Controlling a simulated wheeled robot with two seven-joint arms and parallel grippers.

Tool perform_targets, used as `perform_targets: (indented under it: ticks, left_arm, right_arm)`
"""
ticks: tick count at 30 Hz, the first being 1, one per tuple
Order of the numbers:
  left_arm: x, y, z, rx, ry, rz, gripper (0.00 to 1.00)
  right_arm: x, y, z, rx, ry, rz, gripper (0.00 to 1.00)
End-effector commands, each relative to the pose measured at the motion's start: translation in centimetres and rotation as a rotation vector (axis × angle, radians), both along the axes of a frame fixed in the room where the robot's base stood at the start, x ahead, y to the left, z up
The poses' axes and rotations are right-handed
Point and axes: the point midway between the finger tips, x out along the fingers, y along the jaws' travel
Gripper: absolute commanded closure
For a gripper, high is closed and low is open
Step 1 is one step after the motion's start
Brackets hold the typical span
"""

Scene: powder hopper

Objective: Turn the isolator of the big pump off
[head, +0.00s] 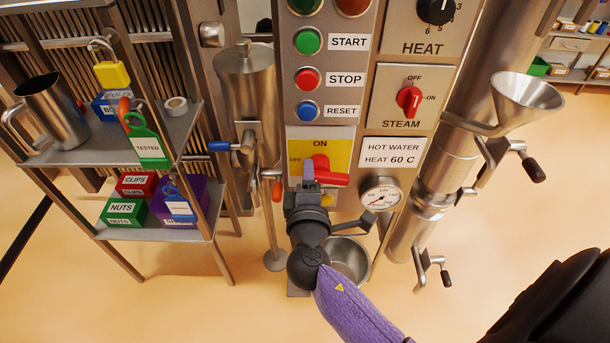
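A red rotary isolator handle (333,178) sits on a yellow plate (341,147) marked ON at the top and OFF at the left. Its long part points right and slightly down; no pump name is readable on it. My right gripper (308,178) is at the handle's left side, with its fingertips over the lower left of the plate. It hides part of the handle and plate. I cannot tell whether the fingers touch the handle, or how far apart they are. My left gripper is out of view.
START, STOP and RESET buttons (307,78) are above the plate. A red STEAM knob (409,99) and a gauge (381,196) are to the right. A blue-handled valve (220,146) is left, beside a shelf (185,130) with boxes. A steel funnel (527,92) stands right.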

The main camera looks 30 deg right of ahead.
Motion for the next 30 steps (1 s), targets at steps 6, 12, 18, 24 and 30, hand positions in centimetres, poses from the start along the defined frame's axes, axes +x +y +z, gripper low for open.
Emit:
perform_targets:
  ticks: [6, 12, 18, 24, 30]
  left_arm:
    - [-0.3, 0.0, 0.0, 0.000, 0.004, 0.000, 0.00]
    - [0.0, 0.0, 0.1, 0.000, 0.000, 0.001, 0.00]
    - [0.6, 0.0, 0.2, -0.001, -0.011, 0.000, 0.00]
    - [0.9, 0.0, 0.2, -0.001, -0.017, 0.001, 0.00]
    - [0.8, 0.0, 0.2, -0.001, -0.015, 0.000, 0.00]
  right_arm:
    - [0.0, 0.0, 0.0, 0.002, -0.001, -0.001, 0.38]
    - [-0.5, 0.4, 0.0, 0.004, -0.001, 0.002, 0.38]
    - [-3.7, 2.3, 0.0, 0.004, 0.001, 0.001, 0.38]
    - [-7.3, 4.3, -0.1, 0.002, 0.003, -0.003, 0.38]
    - [-8.5, 5.1, 0.0, 0.001, -0.001, -0.005, 0.38]
